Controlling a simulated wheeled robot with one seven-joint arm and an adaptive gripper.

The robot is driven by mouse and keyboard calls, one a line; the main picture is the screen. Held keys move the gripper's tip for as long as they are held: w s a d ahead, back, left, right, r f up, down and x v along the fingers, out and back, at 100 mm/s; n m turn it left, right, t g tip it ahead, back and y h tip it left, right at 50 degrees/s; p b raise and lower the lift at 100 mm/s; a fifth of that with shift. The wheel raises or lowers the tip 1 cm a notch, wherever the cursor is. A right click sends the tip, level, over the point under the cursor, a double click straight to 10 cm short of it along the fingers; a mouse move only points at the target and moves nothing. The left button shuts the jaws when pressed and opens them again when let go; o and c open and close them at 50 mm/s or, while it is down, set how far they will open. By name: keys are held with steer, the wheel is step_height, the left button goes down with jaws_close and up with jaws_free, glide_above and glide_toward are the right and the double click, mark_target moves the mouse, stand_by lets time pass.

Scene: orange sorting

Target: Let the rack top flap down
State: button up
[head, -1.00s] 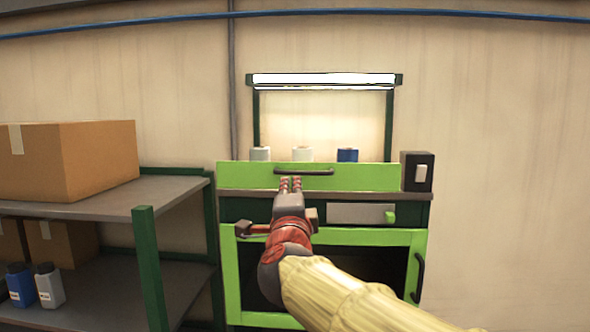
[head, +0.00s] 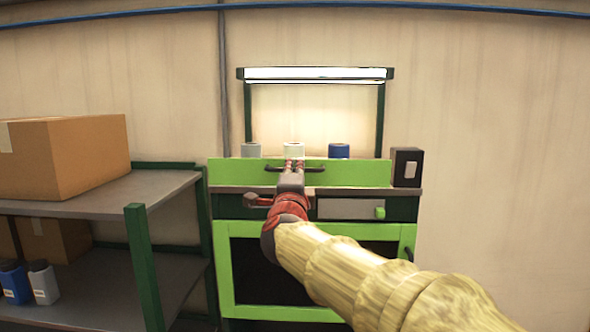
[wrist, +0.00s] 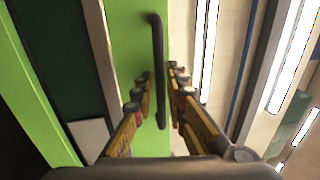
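The rack top flap (head: 355,173) is a bright green panel standing upright along the front of the rack's top. Its dark bar handle (head: 315,169) also shows in the wrist view (wrist: 157,40). My gripper (head: 294,163) is in front of the flap at the handle's middle, hiding part of it. In the wrist view my gripper (wrist: 160,72) has its fingers apart, one on each side of the handle. Gaps show between the fingers and the bar, so they do not look closed on it.
Grey, white and blue canisters (head: 339,151) stand behind the flap. A black switch box (head: 407,167) is right of it. A shelf with a cardboard box (head: 85,155) stands left.

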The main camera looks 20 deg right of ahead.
steer(key=shift+c, duration=0.3)
jaws_close()
steer(key=shift+s+f+b, duration=0.1)
steer(key=shift+f+b, duration=0.2)
steer(key=shift+b, duration=0.7)
